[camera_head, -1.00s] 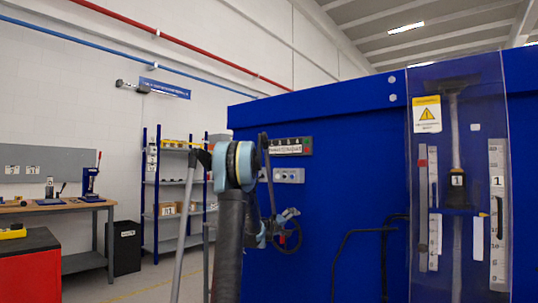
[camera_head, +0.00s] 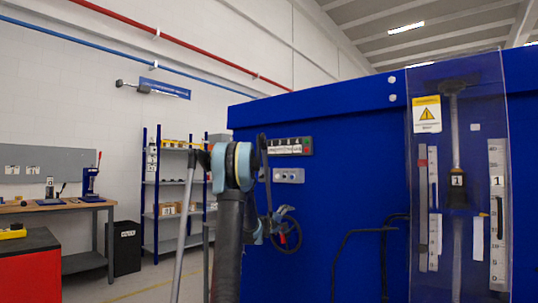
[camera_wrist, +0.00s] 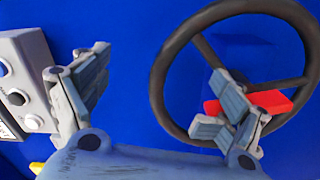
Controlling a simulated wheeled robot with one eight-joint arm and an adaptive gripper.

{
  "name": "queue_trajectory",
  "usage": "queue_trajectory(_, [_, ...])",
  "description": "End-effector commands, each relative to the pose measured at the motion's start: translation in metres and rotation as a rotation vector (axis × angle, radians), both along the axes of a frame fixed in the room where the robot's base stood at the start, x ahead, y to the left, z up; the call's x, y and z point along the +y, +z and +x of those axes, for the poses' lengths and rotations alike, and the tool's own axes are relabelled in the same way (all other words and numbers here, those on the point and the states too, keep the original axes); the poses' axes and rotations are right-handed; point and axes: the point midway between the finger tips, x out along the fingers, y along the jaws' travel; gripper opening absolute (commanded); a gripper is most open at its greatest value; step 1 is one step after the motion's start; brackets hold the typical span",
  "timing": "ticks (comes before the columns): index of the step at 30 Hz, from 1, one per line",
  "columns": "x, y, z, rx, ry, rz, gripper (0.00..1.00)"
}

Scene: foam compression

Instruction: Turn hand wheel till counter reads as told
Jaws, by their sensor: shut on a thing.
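The dark hand wheel (camera_head: 289,237) is on the blue machine's front. In the wrist view its round rim and spokes (camera_wrist: 178,62) fill the right side, with a red part (camera_wrist: 272,101) near the hub. My gripper (camera_wrist: 163,85) is at the wheel: its right finger overlaps the wheel and the red part, its left finger is outside the rim. The rim's left side lies between the fingers, which look spread, and the exact contact is hard to see. In the head view my gripper (camera_head: 284,214) is at the wheel's upper edge. The counter (camera_head: 287,146) is above; its digits are too small to read.
A grey panel with buttons (camera_head: 288,175) sits under the counter, and close left of my gripper in the wrist view (camera_wrist: 25,80). A black bent rail (camera_head: 345,240) is right of the wheel. A clear guard (camera_head: 412,200) covers the press and scales farther right.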

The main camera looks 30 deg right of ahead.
Motion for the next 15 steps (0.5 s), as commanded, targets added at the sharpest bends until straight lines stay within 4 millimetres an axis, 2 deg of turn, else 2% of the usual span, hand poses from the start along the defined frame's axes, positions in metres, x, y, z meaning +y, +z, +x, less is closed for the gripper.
queue_trajectory(1, [-0.007,0.004,0.003,0.014,-0.007,-0.01,0.59])
queue_trajectory(15, [0.001,0.007,0.023,0.217,-0.004,-0.094,0.58])
